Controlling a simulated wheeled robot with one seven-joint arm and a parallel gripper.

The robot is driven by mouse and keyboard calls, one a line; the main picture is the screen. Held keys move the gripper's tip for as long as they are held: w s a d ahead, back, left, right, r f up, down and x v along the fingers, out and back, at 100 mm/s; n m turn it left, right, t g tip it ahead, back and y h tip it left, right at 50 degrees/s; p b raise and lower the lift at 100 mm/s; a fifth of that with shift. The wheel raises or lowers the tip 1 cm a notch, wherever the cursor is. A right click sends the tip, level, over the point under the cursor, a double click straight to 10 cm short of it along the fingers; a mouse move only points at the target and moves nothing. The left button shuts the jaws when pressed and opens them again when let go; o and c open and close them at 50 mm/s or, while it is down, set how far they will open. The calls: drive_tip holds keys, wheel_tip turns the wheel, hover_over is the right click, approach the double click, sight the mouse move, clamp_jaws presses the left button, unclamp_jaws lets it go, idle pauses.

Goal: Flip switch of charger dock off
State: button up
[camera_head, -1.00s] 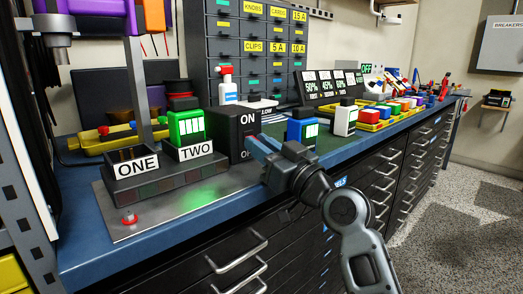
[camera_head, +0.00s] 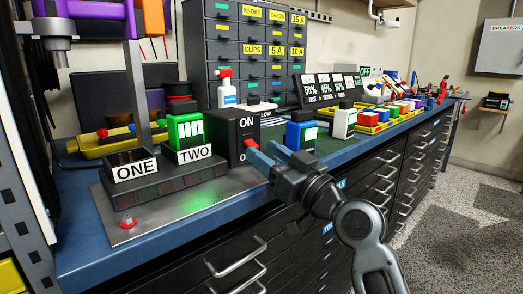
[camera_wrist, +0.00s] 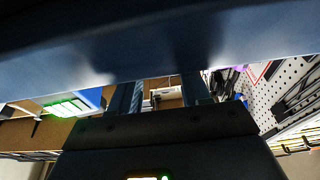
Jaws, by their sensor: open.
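The charger dock (camera_head: 165,180) stands on the blue bench at left, with bays marked ONE and TWO. Bay TWO holds a green battery (camera_head: 186,131) with lit bars; bay ONE looks empty. Right of the bays is the dock's black switch box (camera_head: 228,137), with "ON" at the top of its face. A red part, seemingly the switch (camera_head: 250,144), shows below "ON"; its tilt is unclear. The wrist view does not clearly show the switch.
A blue battery (camera_head: 301,130) and a white battery (camera_head: 344,120) stand on the bench right of my gripper. A drawer cabinet (camera_head: 260,50) and a white-and-red bottle (camera_head: 226,90) stand behind. The dock's metal plate (camera_head: 150,220) has a red knob in front.

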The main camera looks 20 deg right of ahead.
drive_tip(key=v, duration=0.5)
drive_tip(key=shift+s+d, duration=0.1)
drive_tip(key=shift+s, duration=0.15)
